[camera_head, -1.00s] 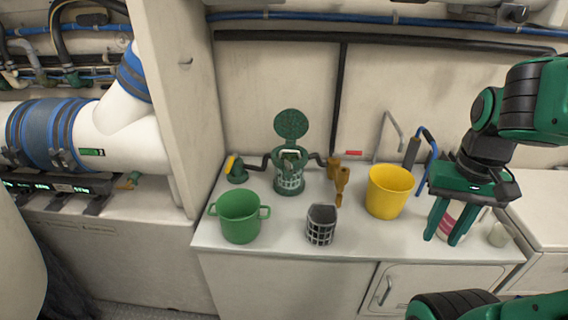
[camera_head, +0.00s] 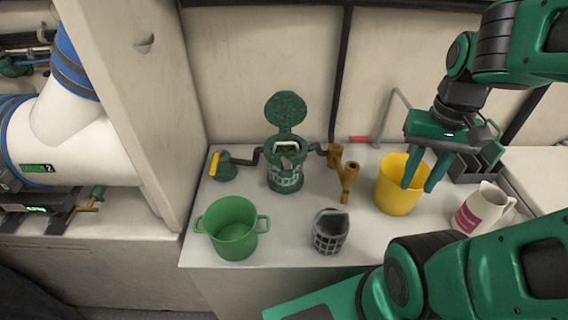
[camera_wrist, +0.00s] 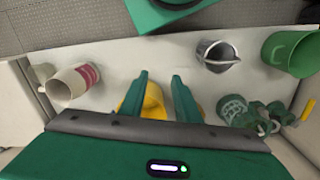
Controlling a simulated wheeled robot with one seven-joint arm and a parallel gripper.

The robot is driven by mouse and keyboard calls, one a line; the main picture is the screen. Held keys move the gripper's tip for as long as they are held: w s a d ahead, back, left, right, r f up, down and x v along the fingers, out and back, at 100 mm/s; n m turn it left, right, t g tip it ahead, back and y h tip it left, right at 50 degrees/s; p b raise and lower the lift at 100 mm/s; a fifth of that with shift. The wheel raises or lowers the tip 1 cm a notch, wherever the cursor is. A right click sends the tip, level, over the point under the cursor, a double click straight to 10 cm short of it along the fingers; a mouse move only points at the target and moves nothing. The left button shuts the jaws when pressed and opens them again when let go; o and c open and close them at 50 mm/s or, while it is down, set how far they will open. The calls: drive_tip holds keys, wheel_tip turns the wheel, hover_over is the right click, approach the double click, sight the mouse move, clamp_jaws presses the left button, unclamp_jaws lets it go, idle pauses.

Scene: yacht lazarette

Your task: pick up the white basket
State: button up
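A pale lattice basket (camera_head: 286,178) shows through the wall of a green strainer housing (camera_head: 286,150), with a whitish handle at its open top. The round green lid (camera_head: 285,108) stands upright behind. A separate dark grey mesh basket (camera_head: 329,232) stands on the counter in front; it also shows in the wrist view (camera_wrist: 217,57). My gripper (camera_head: 418,188) is open and empty, fingers pointing down, over or just in front of the yellow bucket (camera_head: 390,190), right of both baskets. The wrist view shows the parted fingers (camera_wrist: 159,76) with the yellow bucket (camera_wrist: 150,98) partly hidden behind them.
A green two-handled pot (camera_head: 232,236) stands front left. Brown fittings (camera_head: 348,175) stand right of the strainer, and a yellow-handled valve (camera_head: 222,166) left of it. A white jug (camera_head: 484,207) with a pink label is at right. Bare counter lies between pot and grey basket.

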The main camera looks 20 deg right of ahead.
drive_tip(key=n+t+y, duration=0.4)
drive_tip(key=n+y, duration=0.7)
drive_tip(key=n, duration=1)
approach(286, 143)
drive_tip(key=x, duration=1)
drive_tip(key=shift+w+f, duration=0.25)
clamp_jaws()
